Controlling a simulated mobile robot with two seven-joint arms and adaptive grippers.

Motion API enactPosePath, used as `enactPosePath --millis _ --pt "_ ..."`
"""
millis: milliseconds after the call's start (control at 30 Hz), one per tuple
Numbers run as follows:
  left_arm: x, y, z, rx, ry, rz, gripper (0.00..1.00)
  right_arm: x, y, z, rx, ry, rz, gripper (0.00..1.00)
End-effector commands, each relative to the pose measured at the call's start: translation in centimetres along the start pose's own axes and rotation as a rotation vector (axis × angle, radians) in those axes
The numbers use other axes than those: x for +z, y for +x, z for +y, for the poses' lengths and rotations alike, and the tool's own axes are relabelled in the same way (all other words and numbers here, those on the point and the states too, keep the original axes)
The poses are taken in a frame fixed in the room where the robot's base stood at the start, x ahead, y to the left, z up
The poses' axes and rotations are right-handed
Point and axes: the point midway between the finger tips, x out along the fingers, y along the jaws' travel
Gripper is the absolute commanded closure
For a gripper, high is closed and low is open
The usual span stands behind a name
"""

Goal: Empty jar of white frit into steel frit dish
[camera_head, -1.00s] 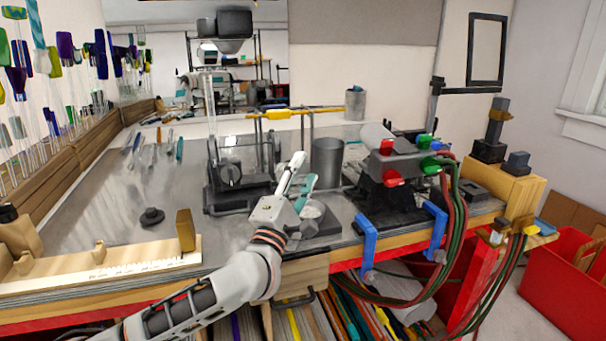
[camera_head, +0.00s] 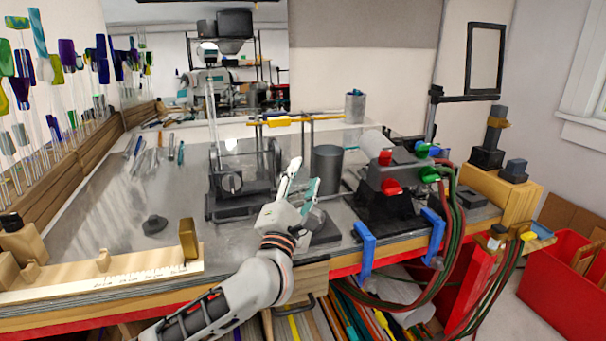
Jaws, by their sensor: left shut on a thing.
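My left gripper (camera_head: 301,180) reaches in from the lower left, over the front middle of the bench. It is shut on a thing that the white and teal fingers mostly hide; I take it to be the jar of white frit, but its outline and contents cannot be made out. A dark flat plate (camera_head: 325,232) lies just right of and below the gripper. The steel frit dish cannot be made out; the gripper covers the area beside the plate. My right gripper is not in view.
A grey cylinder (camera_head: 326,170) stands just behind the gripper. A black roller stand (camera_head: 238,190) is to its left. The torch (camera_head: 398,172) with hoses and blue clamps (camera_head: 365,245) is to the right. A wooden rest (camera_head: 110,268) lies front left. The bench's left middle is mostly clear.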

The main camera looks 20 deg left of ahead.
Motion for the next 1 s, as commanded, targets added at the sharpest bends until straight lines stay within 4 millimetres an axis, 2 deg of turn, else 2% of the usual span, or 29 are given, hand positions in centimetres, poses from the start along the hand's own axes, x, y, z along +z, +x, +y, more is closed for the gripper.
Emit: enactPosePath --millis 33,100,200,467,567,900,1000 --pt "0.5 0.3 0.7 0.0 -0.058 0.024 0.89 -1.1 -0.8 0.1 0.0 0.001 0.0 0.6" --pt "0.5 0.3 0.8 0.0 -0.123 0.052 0.89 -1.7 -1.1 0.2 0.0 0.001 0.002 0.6" --pt "0.5 0.4 0.9 0.002 -0.198 0.082 0.89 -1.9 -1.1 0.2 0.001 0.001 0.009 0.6" --pt "0.4 0.3 0.8 0.002 -0.21 0.087 0.89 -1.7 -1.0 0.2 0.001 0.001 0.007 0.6" --pt "0.8 0.4 1.1 0.003 -0.265 0.105 0.89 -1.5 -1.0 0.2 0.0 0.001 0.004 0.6" --pt "2.4 1.5 3.6 0.002 -0.829 0.335 0.89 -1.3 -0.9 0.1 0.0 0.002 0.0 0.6" --pt "2.5 1.6 3.9 0.0 -0.922 0.376 0.89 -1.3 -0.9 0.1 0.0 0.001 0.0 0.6"
